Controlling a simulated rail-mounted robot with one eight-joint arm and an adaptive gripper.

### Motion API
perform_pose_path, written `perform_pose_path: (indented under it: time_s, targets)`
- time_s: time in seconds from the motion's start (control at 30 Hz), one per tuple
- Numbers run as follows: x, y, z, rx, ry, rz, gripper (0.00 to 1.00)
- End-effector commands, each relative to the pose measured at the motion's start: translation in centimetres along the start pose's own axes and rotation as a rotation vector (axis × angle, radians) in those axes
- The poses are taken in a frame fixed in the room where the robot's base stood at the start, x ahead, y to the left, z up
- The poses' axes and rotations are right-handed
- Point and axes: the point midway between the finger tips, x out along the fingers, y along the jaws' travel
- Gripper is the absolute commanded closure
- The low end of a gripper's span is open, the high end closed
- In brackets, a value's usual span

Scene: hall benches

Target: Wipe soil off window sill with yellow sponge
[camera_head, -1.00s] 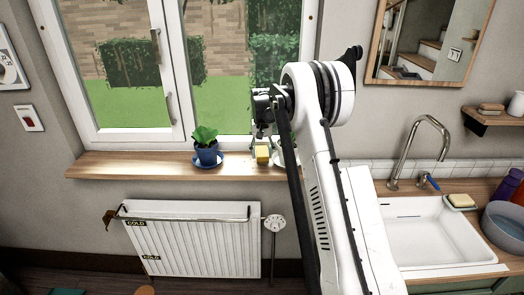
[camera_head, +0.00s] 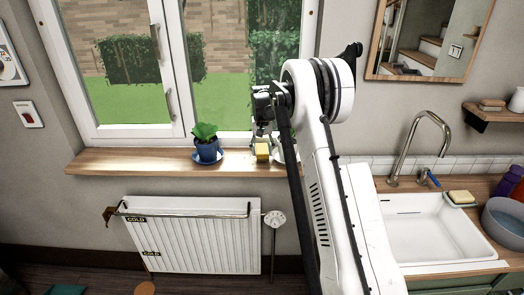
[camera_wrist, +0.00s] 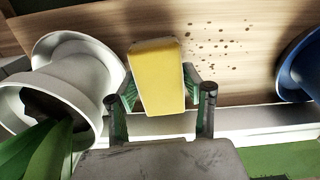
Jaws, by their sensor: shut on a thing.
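The yellow sponge (camera_wrist: 155,75) is held between the two fingers of my gripper (camera_wrist: 160,88), which is shut on it. In the head view the sponge (camera_head: 262,149) hangs below my gripper (camera_head: 263,130) at the wooden window sill (camera_head: 125,162). I cannot tell if it touches the sill. Brown soil specks (camera_wrist: 218,42) are scattered on the sill, just right of the sponge in the wrist view. The soil cannot be made out in the head view.
A blue potted plant (camera_head: 207,150) stands on a saucer, left of my gripper in the head view. The window is behind; the left sill is bare.

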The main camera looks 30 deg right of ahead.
Motion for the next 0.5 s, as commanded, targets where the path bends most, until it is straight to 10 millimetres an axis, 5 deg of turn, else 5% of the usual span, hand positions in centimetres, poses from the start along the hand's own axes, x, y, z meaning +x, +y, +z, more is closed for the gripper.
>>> perform_pose_path:
  time_s: [0.5]
  targets:
    - [0.95, 0.00, 0.00, 0.000, 0.000, 0.000, 0.69]
